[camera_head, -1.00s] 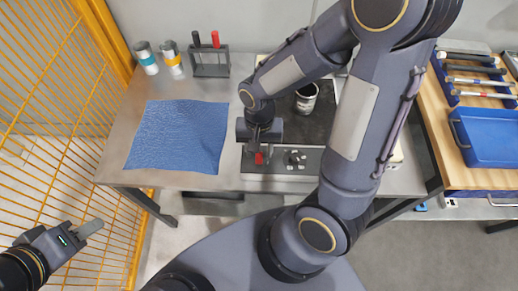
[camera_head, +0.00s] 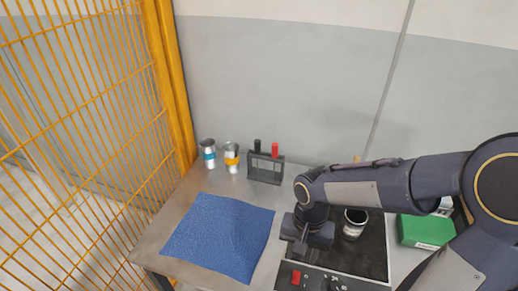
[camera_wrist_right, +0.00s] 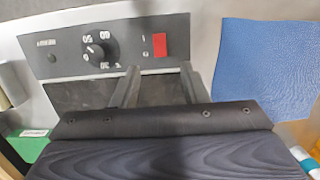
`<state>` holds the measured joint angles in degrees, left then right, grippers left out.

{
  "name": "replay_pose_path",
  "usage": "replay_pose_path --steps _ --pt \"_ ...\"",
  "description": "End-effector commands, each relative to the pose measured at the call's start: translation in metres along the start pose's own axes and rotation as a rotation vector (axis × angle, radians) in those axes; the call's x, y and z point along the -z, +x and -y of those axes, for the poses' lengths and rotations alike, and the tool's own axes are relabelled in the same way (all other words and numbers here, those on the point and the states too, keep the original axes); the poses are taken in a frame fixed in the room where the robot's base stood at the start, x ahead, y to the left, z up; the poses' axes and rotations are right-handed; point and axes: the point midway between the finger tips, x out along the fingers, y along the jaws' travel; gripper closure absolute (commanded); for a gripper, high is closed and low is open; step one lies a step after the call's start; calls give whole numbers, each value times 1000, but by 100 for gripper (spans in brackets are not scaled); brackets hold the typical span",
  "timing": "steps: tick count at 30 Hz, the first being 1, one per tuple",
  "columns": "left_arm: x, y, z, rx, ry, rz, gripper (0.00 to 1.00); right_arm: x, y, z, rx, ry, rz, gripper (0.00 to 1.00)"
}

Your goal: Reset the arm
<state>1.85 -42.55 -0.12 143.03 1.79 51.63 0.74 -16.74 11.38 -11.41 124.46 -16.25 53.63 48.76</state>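My right arm comes in from the right in the head view. Its gripper (camera_head: 303,247) hangs over the near left part of a black hotplate device. In the right wrist view the fingers (camera_wrist_right: 160,84) are apart with nothing between them, so the gripper is open. A red switch (camera_wrist_right: 159,45) and a round dial (camera_wrist_right: 97,48) on the device's control panel lie just beyond the fingertips. The red switch also shows in the head view (camera_head: 296,277). My left gripper is not in view.
A metal cup (camera_head: 354,223) stands on the black plate (camera_head: 371,257). A blue cloth (camera_head: 220,236) lies to the left. Two cans (camera_head: 209,154) (camera_head: 231,158) and a rack with red and black handles (camera_head: 265,167) stand behind. A green box (camera_head: 424,231) is at right, a yellow fence (camera_head: 85,110) at left.

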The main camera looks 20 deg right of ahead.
Motion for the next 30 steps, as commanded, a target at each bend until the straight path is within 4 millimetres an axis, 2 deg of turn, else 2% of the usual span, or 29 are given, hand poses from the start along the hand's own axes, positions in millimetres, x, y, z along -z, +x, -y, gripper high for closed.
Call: replay_pose_path --steps 4,8,12,18,24,30 --pt "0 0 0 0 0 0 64 -2 -5 -2 23 -9 -4 60" --pt "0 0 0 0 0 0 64 -11 -24 -12 122 -56 -34 60" --pt "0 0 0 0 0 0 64 -31 -53 -28 275 -160 -126 60" --pt "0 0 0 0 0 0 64 -60 -80 -46 419 -311 -322 60" --pt "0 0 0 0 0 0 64 -76 -90 -53 457 -403 -459 60" --pt "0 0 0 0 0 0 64 -79 -91 -54 459 -421 -483 60"
